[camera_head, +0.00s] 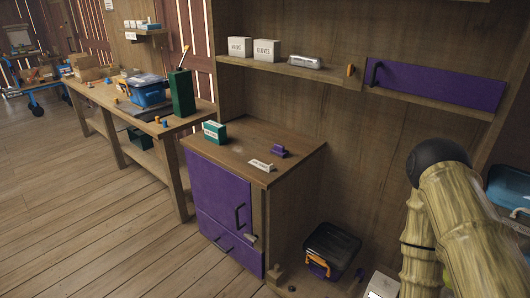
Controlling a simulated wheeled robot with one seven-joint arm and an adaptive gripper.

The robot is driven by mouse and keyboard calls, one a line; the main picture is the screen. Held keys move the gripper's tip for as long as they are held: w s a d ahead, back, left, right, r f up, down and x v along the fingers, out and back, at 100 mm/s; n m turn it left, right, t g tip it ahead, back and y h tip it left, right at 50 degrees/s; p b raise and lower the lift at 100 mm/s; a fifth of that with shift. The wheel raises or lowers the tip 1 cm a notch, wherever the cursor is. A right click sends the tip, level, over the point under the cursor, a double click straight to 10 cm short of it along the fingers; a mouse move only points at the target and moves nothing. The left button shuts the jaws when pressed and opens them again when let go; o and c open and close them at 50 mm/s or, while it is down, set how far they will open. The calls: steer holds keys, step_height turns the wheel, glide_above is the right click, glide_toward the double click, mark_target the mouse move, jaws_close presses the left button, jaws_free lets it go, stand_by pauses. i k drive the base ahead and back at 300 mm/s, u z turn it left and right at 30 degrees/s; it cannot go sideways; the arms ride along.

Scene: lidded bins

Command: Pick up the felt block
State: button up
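I cannot tell for sure which thing is the felt block. A small purple block-like thing (279,151) lies on the wooden top of the purple-fronted cabinet (295,182). A small white piece with dark marks (262,165) lies just in front of it. A green and white box (214,132) stands at the left of the same top. My bamboo-patterned arm fills the right foreground, apart from the cabinet. My gripper is not in view.
A shelf (290,68) above holds white boxes (266,50). A workbench (165,128) with a blue bin (148,92) stands left. The left foreground floor is clear.

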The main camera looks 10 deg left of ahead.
mark_target(279, 150)
steer(key=u, duration=0.05)
steer(key=i, duration=1.45)
steer(key=u, duration=0.65)
